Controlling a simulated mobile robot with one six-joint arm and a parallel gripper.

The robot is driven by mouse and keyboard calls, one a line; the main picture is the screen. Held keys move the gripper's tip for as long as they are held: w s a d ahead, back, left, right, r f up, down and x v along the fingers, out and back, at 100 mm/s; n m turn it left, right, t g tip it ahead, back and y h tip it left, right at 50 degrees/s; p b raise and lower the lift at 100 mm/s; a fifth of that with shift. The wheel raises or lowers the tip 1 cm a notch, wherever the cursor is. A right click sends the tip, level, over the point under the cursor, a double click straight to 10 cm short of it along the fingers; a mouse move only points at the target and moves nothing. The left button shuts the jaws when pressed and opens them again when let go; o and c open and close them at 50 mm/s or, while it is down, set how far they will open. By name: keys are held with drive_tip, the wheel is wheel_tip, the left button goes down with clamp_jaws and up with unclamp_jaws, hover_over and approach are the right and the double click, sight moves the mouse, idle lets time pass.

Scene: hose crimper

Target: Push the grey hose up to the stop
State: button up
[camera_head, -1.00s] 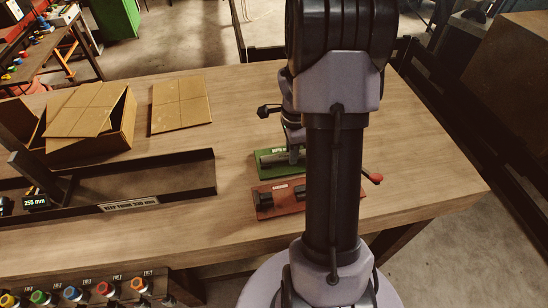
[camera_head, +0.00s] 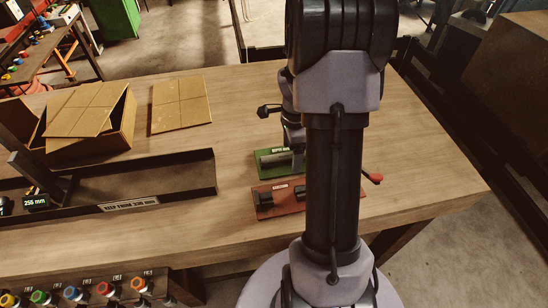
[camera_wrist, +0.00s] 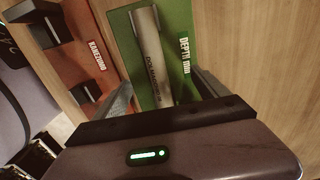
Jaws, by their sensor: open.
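In the head view the hose (camera_head: 273,158) shows in part on the green board (camera_head: 264,173), left of my arm. My gripper (camera_wrist: 164,82) is open over the green board. One finger is on each side of the hose in the wrist view, with gaps showing. The near end of the hose is hidden behind my gripper's body. I cannot make out the stop.
A red-brown board (camera_head: 283,208) with dark blocks lies beside the green one, on the front side. A long black tray (camera_head: 180,185) is to the left, with an open cardboard box (camera_head: 118,128) behind it. A red knob (camera_head: 376,178) shows right of my arm.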

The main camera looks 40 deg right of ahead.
wheel_tip(320, 180, up, 9)
drive_tip(key=p, duration=0.6)
drive_tip(key=shift+r+p, duration=0.1)
drive_tip(key=shift+p, duration=0.2)
